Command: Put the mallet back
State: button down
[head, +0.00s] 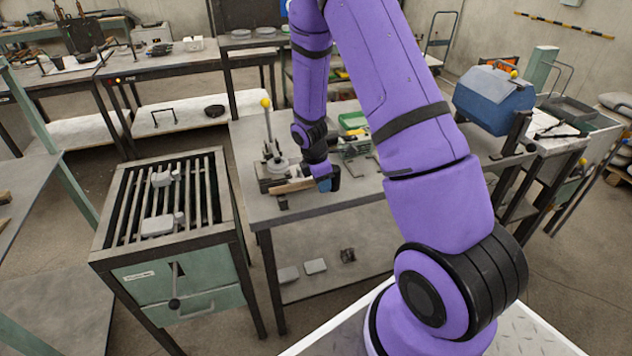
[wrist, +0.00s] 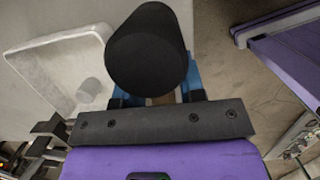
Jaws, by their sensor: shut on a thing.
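The mallet has a thick black cylindrical head (wrist: 148,55), which fills the upper middle of the wrist view. A bit of its light wooden handle (wrist: 162,99) shows below the head, between the blue fingers of my gripper (wrist: 160,92). My gripper is shut on the mallet; the head hides most of the fingers. In the head view my gripper (head: 325,182) is over the front left part of the middle table (head: 345,215). A tan wooden piece (head: 292,187) shows just left of it; I cannot tell whether it is the handle.
A pale tray (wrist: 50,45) lies left of the mallet head in the wrist view. A stand with a yellow-topped rod (head: 266,125) is beside my gripper. A slatted green bench (head: 160,200) stands left, a blue rounded box (head: 494,98) right. The table's front right is bare.

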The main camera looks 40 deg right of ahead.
jog(key=shift+f, duration=0.65)
jog(key=c, duration=0.7)
grip_release()
jog(key=shift+r, duration=0.15)
jog(key=s+a+r+m+t, duration=0.1)
jog(key=s+a+r+m, duration=0.15)
jog(key=r, duration=0.75)
jog(key=s+a+r+m+t, duration=0.1)
jog(key=s+a+r+m, duration=0.15)
jog(key=r, duration=0.85)
jog(key=s+a+r+m+t, duration=0.1)
jog(key=s+a+r+m, duration=0.15)
jog(key=r, duration=0.75)
jog(key=s+a+r+m+t+y, duration=0.1)
jog(key=s+a+r+m, duration=0.1)
jog(key=s, duration=0.7)
jog(key=s+a+r+m+t+y, duration=0.1)
jog(key=s+r+m, duration=0.4)
jog(key=s, duration=0.5)
jog(key=shift+a+r+t, duration=0.5)
jog(key=shift+a+r, duration=0.65)
jog(key=shift+a, duration=0.1)
